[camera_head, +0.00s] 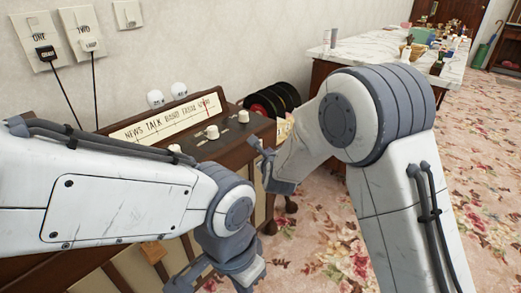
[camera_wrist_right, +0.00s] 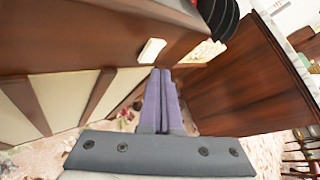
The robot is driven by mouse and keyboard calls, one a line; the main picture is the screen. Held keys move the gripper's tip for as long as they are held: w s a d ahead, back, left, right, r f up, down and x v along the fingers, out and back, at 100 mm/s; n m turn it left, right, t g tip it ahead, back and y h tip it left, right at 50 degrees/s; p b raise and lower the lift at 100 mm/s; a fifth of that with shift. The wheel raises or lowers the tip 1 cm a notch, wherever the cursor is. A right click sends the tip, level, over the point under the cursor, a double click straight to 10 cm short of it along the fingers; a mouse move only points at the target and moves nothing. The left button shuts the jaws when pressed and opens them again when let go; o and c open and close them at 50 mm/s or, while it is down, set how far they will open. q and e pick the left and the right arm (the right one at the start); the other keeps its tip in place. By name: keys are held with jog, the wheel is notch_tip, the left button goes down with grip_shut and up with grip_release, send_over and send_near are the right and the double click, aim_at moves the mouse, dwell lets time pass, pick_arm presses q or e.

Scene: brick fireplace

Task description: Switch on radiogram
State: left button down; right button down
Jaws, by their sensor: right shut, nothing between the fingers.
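The radiogram (camera_head: 120,150) is a brown wooden cabinet against the wall, with a lit-looking cream dial strip (camera_head: 165,121) showing station words and a red pointer. White knobs (camera_head: 213,132) sit on its top panel. My right gripper (camera_head: 266,160) is at the cabinet's right front corner. In the right wrist view its fingers (camera_wrist_right: 160,75) are shut and empty, with the tips just below a white knob or button (camera_wrist_right: 151,51) on brown wood; contact is unclear. My left gripper (camera_head: 228,270) hangs low before the cabinet, its jaws partly hidden by its arm.
Wall sockets marked ONE (camera_head: 40,38) and TWO (camera_head: 82,30) hold plugs with cords running down behind the radiogram. Dark records (camera_head: 270,100) stand beyond the cabinet. A marble-topped counter (camera_head: 390,45) with bottles is behind my right arm. Floral carpet (camera_head: 325,235) is open between.

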jog(key=shift+a, duration=0.1)
dwell(0.6)
jog(key=shift+w+a+f, duration=0.1)
jog(key=shift+w+a, duration=0.15)
jog(key=shift+w+a+b, duration=0.15)
jog(key=shift+a+b, duration=0.1)
jog(key=shift+b, duration=0.05)
dwell(0.5)
jog(key=shift+d, duration=0.1)
jog(key=shift+s+d+b, duration=0.4)
jog(key=shift+d+b, duration=0.1)
jog(key=shift+b, duration=0.1)
jog(key=s+d+b, duration=0.3)
jog(key=d, duration=0.1)
jog(key=shift+r, duration=0.4)
